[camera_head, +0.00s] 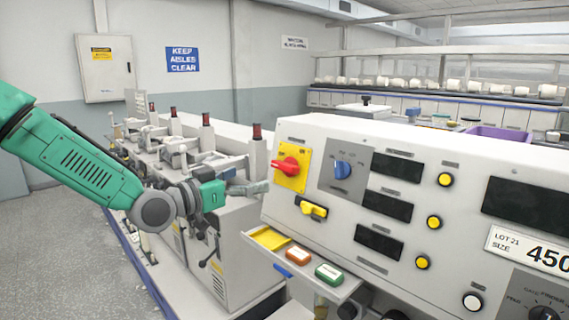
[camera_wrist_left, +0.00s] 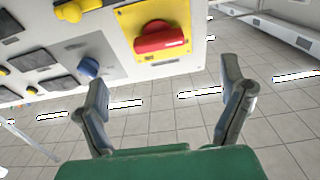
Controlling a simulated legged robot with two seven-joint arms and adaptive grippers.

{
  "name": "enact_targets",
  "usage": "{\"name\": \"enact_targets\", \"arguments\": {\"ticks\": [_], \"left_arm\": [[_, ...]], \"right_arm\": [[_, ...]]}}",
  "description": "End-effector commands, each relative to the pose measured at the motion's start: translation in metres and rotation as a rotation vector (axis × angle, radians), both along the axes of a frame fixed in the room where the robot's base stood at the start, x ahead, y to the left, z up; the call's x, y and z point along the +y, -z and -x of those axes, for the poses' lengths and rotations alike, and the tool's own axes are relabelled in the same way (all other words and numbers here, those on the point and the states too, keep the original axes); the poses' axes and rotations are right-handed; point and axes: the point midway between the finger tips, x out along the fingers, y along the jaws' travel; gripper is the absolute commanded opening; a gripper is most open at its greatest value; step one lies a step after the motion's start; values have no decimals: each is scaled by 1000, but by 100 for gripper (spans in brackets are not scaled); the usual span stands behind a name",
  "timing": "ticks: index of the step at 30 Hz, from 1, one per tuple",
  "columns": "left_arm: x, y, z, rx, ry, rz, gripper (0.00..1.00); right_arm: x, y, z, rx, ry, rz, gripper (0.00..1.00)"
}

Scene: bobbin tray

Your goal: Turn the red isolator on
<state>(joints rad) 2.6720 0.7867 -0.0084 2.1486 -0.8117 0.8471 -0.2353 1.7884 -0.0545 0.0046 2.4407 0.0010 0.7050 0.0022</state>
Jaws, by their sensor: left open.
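The red isolator (camera_head: 287,165) is a red rotary handle on a yellow plate (camera_head: 292,180) at the left end of the white panel. In the head view its handle lies roughly level, tilted slightly. In the left wrist view the red handle (camera_wrist_left: 158,39) is at the top, beyond the fingers. My left gripper (camera_head: 262,188) is open and empty, just left of the yellow plate, apart from the handle. Its two spread fingers also show in the left wrist view (camera_wrist_left: 165,100). My right gripper is not in view.
A yellow handle (camera_head: 313,209) and a blue knob (camera_head: 342,169) sit close to the isolator. Below, an open tray (camera_head: 340,290) juts out with orange and green pieces. Machine heads with red-topped posts (camera_head: 207,135) stand behind my left arm.

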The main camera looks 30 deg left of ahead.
Motion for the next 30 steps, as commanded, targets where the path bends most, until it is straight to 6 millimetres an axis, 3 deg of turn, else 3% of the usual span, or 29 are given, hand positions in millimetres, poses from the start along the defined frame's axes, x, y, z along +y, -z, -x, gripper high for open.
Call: {"name": "enact_targets", "arguments": {"ticks": [9, 15, 21, 29, 30], "left_arm": [[-25, -1, -63, 0, 1, -3, 90], [-35, -2, -93, 2, 1, -2, 90], [-38, -1, -105, 0, 0, 1, 90], [-39, -1, -107, 1, 0, 2, 90], [-39, -1, -107, 1, 0, 2, 86]], "right_arm": [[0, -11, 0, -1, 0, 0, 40], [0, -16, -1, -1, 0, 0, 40], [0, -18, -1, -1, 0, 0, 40], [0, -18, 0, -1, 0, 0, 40], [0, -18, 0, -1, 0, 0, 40]]}}
